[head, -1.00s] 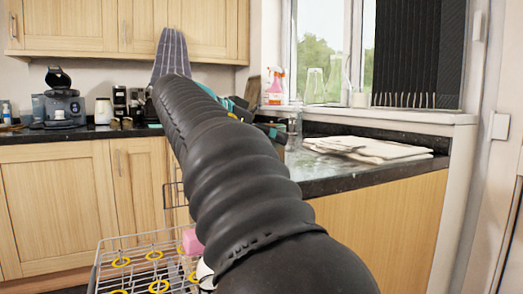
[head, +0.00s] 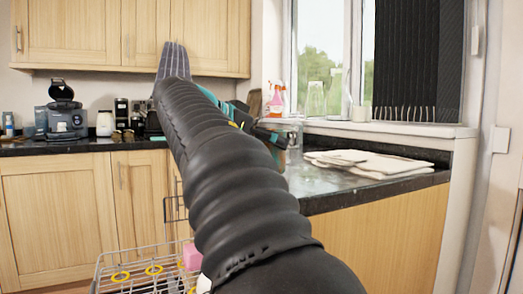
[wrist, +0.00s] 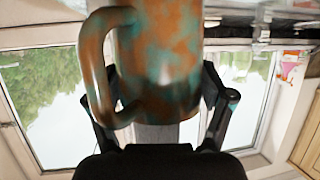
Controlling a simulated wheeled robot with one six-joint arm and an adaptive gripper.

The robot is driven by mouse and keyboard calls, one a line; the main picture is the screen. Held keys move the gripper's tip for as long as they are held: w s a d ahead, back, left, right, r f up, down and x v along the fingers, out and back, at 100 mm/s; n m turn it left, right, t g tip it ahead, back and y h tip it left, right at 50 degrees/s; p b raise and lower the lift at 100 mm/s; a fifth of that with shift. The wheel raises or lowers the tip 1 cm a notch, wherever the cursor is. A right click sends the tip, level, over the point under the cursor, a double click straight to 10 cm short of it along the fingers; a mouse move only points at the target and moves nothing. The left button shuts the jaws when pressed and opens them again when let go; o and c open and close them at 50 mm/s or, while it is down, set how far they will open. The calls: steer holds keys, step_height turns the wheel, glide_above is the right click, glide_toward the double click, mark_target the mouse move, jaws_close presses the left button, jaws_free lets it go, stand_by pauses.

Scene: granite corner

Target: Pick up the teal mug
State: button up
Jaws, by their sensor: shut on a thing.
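The mug (wrist: 160,50) fills the upper middle of the wrist view, mottled teal and rusty brown, with its handle (wrist: 98,70) on the left. My gripper (wrist: 167,100) is shut on the mug, with a dark finger on each side of its body. The mug's far side and its upper part in the picture are out of sight.
Folded cloths (head: 368,162) lie on the dark counter (head: 345,190) at right. A wire rack (head: 125,265) with a pink item (head: 192,256) stands low in front. A coffee machine (head: 66,118) is at back left. A pink spray bottle (head: 277,101) stands by the window.

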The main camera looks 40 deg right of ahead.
step_height(320, 180, up, 16)
steer(key=p, duration=0.6)
steer(key=shift+f, duration=0.2)
